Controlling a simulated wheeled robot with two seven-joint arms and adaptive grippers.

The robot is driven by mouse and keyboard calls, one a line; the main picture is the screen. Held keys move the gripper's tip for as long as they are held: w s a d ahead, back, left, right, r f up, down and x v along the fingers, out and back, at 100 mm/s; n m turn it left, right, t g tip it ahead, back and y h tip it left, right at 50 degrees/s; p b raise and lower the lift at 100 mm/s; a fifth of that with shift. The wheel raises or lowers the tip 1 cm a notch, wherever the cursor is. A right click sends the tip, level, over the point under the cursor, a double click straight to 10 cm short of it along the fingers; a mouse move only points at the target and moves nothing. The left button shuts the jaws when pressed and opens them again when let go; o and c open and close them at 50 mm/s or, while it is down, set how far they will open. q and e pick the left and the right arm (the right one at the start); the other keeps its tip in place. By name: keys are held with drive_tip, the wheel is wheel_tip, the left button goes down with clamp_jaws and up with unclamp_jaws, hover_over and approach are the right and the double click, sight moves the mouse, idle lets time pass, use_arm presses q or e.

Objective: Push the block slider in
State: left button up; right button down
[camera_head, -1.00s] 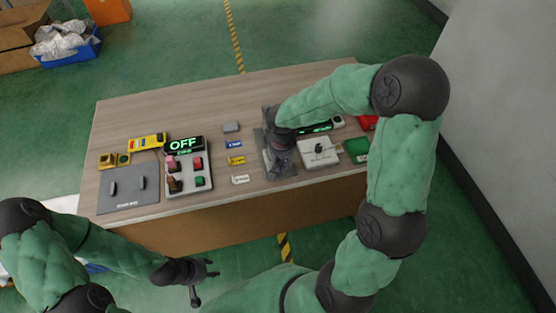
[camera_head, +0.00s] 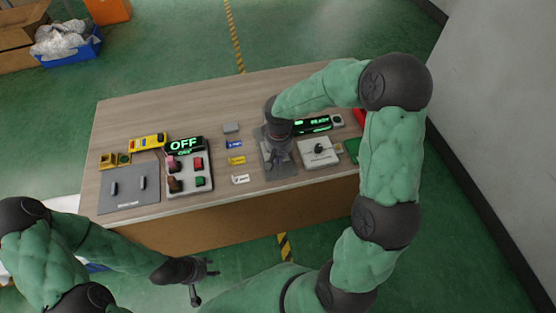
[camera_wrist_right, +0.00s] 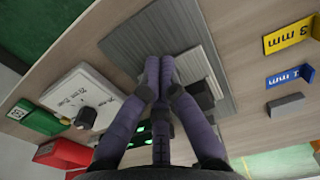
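The block slider is a grey plate (camera_wrist_right: 215,55) with a ridged lighter track, and it also shows in the head view (camera_head: 281,172) near the table's middle. A dark block (camera_wrist_right: 201,95) sits on it, partly hidden behind my fingers. My right gripper (camera_wrist_right: 161,62) is over the plate with its fingertips together, beside the block. I cannot tell whether the fingers touch the block. In the head view the right gripper (camera_head: 279,150) and its wrist cover much of the slider. My left gripper (camera_head: 210,280) is open and empty, in front of the table's front edge.
A white knob box (camera_head: 318,152) and a green box (camera_head: 352,148) stand to the right of the slider. Small labelled blocks (camera_head: 236,160) lie to its left, then a switch panel (camera_head: 188,178) and a grey plate with two handles (camera_head: 120,198).

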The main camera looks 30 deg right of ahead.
drive_tip(key=shift+w+d, duration=0.2)
drive_tip(key=shift+w, duration=0.5)
drive_tip(key=shift+w+d, duration=0.15)
drive_tip(key=shift+w, duration=0.5)
drive_tip(key=shift+s+a, duration=0.15)
drive_tip(key=shift+s, duration=0.25)
drive_tip(key=shift+r, duration=0.1)
drive_tip(key=shift+r+p, duration=3.05)
drive_tip(key=shift+r, duration=0.9)
drive_tip(key=shift+f, duration=0.1)
